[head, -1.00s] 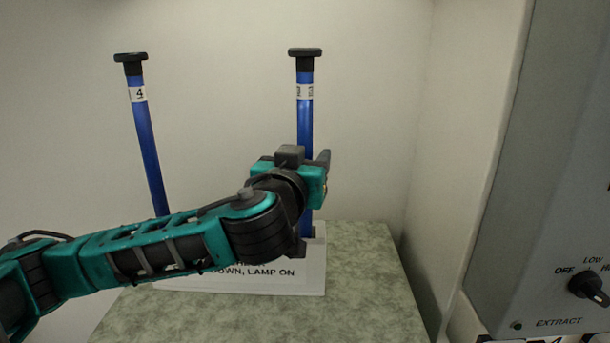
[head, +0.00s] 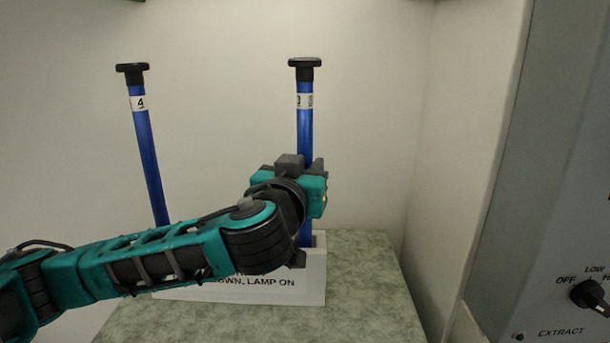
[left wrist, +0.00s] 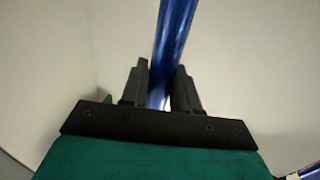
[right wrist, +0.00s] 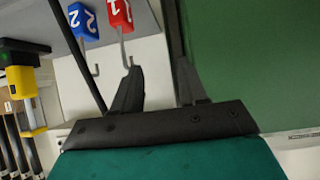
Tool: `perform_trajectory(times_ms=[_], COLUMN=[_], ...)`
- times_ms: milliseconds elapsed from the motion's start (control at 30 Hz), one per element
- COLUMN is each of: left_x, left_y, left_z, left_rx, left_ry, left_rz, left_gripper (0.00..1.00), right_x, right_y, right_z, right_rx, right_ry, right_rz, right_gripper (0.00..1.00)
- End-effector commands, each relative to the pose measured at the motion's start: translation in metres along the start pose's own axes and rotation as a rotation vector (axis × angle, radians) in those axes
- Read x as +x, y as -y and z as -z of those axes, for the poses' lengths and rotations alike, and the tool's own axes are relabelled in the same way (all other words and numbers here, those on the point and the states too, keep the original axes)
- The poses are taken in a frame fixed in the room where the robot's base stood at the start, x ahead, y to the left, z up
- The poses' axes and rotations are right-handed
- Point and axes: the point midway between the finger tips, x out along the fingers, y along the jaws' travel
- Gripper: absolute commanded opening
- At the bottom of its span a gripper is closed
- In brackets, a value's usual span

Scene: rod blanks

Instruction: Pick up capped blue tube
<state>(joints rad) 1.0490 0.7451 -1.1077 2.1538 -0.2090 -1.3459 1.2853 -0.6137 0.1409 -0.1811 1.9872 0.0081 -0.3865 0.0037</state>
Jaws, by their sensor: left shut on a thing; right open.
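Two upright blue tubes with black caps stand at a white block (head: 312,285) with printed text. The left tube (head: 150,165) carries a label 4 and leans slightly. The right tube (head: 305,130) has a label that seems to read 3, partly turned away. My left gripper (head: 314,185) is around the right tube, well below its cap and above the block. In the left wrist view the fingers (left wrist: 161,80) are shut on this tube (left wrist: 173,40). The tube's lower end is hidden at the block. My right gripper (right wrist: 155,80) is open and empty, away from the tubes.
The block stands on a speckled green surface (head: 365,280), clear on its right. A grey panel with an EXTRACT knob (head: 590,293) is at right. The right wrist view shows a blue 2 tag (right wrist: 83,22) and red 1 tag (right wrist: 119,14) with hooks, and a green panel (right wrist: 260,60).

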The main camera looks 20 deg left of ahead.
Motion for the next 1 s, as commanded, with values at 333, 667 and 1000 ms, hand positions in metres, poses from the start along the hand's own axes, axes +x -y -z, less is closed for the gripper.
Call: perform_trajectory(times_ms=[333, 667, 1000], left_x=[-0.003, -0.003, -0.043], left_y=[0.001, 0.001, 0.022], left_z=[0.034, 0.100, 0.114], left_rx=[-0.004, -0.004, 0.000], left_ry=[-0.004, -0.003, 0.000], left_rz=[-0.001, -0.002, -0.001], left_gripper=[0.00, 0.00, 0.00], right_x=[-0.003, -0.008, -0.006], right_y=[-0.001, -0.005, -0.009], right_z=[0.004, 0.006, -0.005], right_rx=[-0.008, -0.013, -0.012], right_ry=[0.000, -0.002, 0.015], right_rz=[0.000, -0.010, -0.019], right_gripper=[0.43, 0.43, 0.43])
